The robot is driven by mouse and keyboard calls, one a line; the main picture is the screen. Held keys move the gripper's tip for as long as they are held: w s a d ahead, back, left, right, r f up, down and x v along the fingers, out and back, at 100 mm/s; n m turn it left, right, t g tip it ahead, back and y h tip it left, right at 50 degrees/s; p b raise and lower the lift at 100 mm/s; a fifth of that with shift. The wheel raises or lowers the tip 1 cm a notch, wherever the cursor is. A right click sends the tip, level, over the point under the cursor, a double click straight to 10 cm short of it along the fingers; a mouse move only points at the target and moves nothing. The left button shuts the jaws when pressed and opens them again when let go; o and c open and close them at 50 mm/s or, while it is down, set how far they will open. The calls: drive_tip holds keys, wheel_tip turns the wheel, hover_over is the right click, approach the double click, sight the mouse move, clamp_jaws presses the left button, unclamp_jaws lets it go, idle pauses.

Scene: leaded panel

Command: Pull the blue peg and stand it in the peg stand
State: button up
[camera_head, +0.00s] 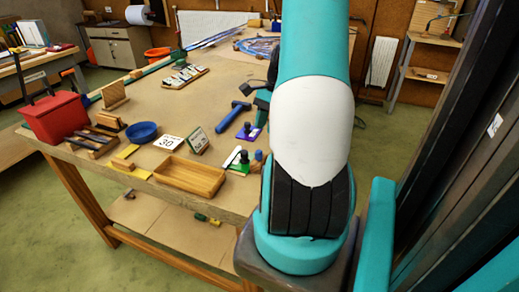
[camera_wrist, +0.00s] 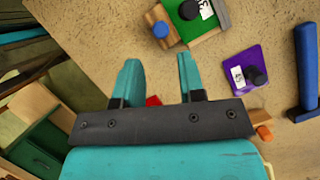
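A round blue peg top (camera_wrist: 160,29) shows in the wrist view, on a wooden block beside a green plate (camera_wrist: 196,28) with a dark knob and a number card. In the head view the dark blue peg (camera_head: 259,155) is near the table's front edge, left of my arm. My gripper (camera_wrist: 158,62) is open, its two teal fingers well apart with nothing between them. The blue peg lies beyond the fingertips, apart from them. I cannot tell which thing is the peg stand; a purple plate (camera_wrist: 234,70) with a dark knob lies to the right.
A blue-handled tool (camera_wrist: 306,65) lies right of the purple plate. In the head view, a wooden tray (camera_head: 190,178), a blue bowl (camera_head: 142,132) and a red box (camera_head: 55,117) stand left on the table. My arm hides the table's right part.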

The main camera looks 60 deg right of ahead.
sight(259, 151)
drive_tip(key=x, duration=0.8)
drive_tip(key=shift+a+f, duration=0.1)
drive_tip(key=shift+f, duration=0.15)
clamp_jaws()
drive_tip(key=shift+r+p, duration=0.9)
drive_tip(key=shift+p, duration=0.25)
idle(0.6)
drive_tip(key=shift+r+p, duration=1.65)
drive_tip(key=shift+p, duration=0.1)
